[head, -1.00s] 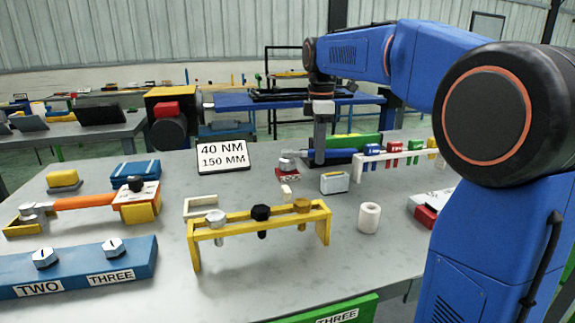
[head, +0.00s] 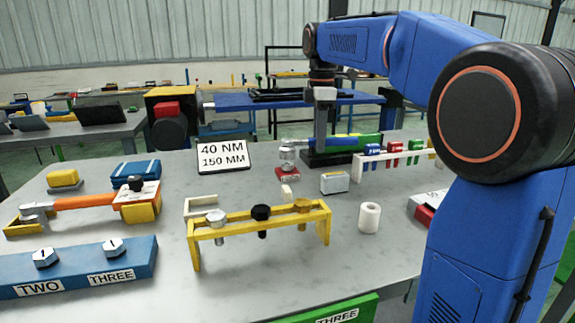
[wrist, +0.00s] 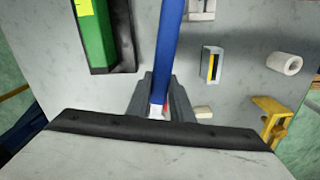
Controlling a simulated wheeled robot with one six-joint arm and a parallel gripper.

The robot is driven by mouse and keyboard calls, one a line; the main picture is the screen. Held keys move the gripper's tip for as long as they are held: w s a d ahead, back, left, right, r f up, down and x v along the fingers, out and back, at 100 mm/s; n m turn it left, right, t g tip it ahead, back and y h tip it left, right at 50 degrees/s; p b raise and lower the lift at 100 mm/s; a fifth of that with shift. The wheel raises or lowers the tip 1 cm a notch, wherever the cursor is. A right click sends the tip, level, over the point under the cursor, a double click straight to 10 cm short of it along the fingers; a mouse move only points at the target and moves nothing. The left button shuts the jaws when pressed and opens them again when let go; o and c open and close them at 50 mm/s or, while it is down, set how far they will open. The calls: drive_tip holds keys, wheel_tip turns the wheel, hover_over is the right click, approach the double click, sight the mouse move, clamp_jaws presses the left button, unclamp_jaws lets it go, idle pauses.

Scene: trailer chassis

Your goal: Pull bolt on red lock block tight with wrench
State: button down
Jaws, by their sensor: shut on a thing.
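The red lock block (head: 287,174) sits on the grey table in the head view. A silver bolt or wrench head (head: 287,155) shows on top of it; I cannot separate the two clearly. The blue wrench (head: 298,142) lies roughly level, its handle running right from above the block to my gripper (head: 320,143). My gripper points down behind and right of the block. In the wrist view, my gripper (wrist: 157,108) is shut on the blue handle (wrist: 170,45), which extends to the top edge. The gripper hides most of the block there.
A green case (head: 352,140) lies close behind and right of my gripper. A rack with coloured sockets (head: 390,154) stands to the right. A small grey box (head: 334,182), a yellow bolt stand (head: 262,218) and a white cylinder (head: 369,217) stand nearer. A sign reads 40 NM, 150 MM.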

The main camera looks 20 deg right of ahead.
drive_tip(key=shift+r, duration=1.4)
